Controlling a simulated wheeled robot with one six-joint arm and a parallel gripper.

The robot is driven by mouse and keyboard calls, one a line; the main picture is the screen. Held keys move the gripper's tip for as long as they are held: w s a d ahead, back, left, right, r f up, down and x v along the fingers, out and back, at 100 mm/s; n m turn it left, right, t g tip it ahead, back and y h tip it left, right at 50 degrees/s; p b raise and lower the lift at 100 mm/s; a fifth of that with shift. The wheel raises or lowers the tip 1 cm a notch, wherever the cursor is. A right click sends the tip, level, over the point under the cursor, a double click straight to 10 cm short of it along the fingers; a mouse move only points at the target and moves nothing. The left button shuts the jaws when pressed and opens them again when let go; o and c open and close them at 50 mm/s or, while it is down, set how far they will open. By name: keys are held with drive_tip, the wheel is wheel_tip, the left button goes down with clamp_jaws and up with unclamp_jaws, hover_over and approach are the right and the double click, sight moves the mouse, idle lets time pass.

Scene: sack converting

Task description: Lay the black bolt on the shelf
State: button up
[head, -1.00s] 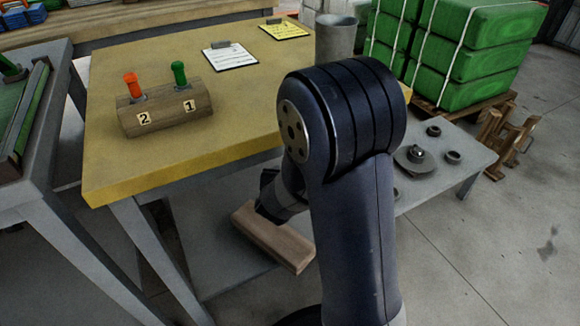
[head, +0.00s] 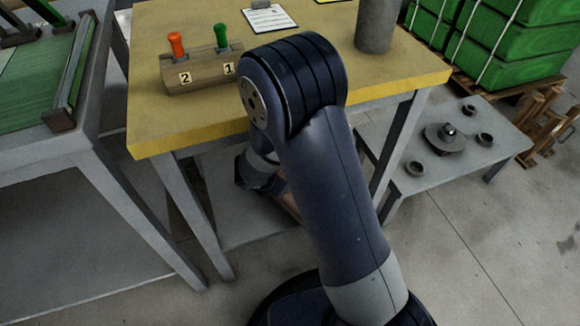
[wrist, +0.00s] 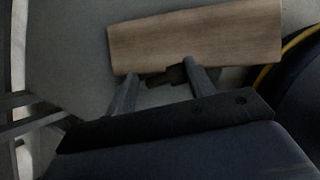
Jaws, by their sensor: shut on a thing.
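The grey shelf (head: 228,215) is the low board under the yellow-topped table. In the wrist view its grey surface (wrist: 75,50) lies beyond the fingers. My gripper (wrist: 160,70) is shut on a small dark thing, the black bolt (wrist: 166,77), of which only a dark stub shows between the fingertips. A wooden block (wrist: 200,35) is just beyond the fingertips; I cannot tell whether the bolt touches it. In the head view my arm hides the fingers, the bolt and most of the block.
The yellow table (head: 385,80) overhangs the shelf, with a leg (head: 196,215) close to my wrist's left. A wooden lever stand (head: 200,75) and a grey cylinder (head: 377,25) stand on top. A low grey bench (head: 400,190) with several dark rings is right.

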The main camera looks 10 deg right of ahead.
sight(241, 227)
drive_tip(key=s+a+f+g+y, duration=0.1)
drive_tip(key=s+a, duration=0.1)
drive_tip(key=a, duration=0.2)
drive_tip(key=s+a+f+m+g+y+p, duration=0.1)
drive_tip(key=s+a+f, duration=0.1)
drive_tip(key=a, duration=0.2)
drive_tip(key=s+a+f+m+g, duration=0.1)
drive_tip(key=s+a, duration=0.1)
drive_tip(key=a, duration=0.2)
drive_tip(key=shift+a+f+y+p, duration=0.1)
drive_tip(key=shift+f+y+p, duration=0.1)
drive_tip(key=shift+y+p, duration=0.2)
drive_tip(key=shift+s+a+f, duration=0.1)
drive_tip(key=shift+f, duration=0.1)
wheel_tip(241, 227, down, 6)
drive_tip(key=b, duration=0.5)
drive_tip(key=shift+r, duration=0.15)
drive_tip(key=o, duration=1.1)
drive_tip(key=shift+c, duration=0.2)
wheel_tip(241, 227, up, 11)
drive_tip(key=s+p, duration=0.2)
drive_tip(key=p, duration=0.2)
drive_tip(key=shift+a, duration=0.2)
drive_tip(key=shift+f, duration=0.2)
